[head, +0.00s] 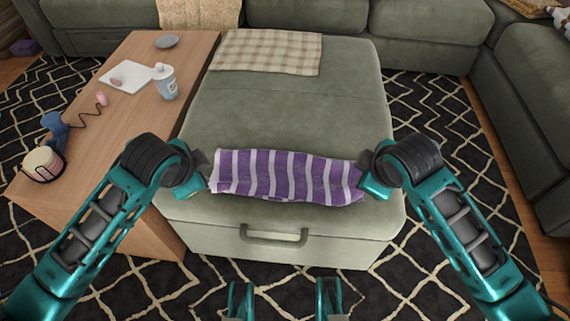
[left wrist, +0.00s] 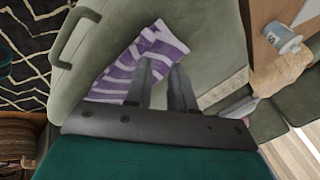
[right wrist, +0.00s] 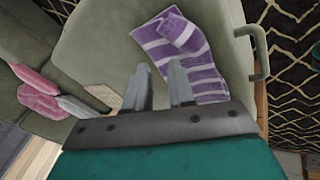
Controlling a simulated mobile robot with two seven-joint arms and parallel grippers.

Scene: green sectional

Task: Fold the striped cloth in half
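The striped cloth (head: 285,177), purple and white, lies as a wide, short strip across the near end of the green ottoman. My left gripper (head: 207,178) is at its left end and my right gripper (head: 364,176) at its right end. In the left wrist view, the fingers (left wrist: 164,70) stand apart, with the cloth (left wrist: 150,48) partly behind one finger. In the right wrist view, the fingers (right wrist: 160,75) also stand apart, beside the cloth (right wrist: 190,60). The cloth's far end there looks doubled over. Neither gripper visibly pinches fabric; fingertip contact is unclear.
The ottoman (head: 290,105) has clear room behind the cloth and a checked cloth (head: 268,50) at its back. Its front has a handle (head: 273,236). A sofa surrounds the back and right.

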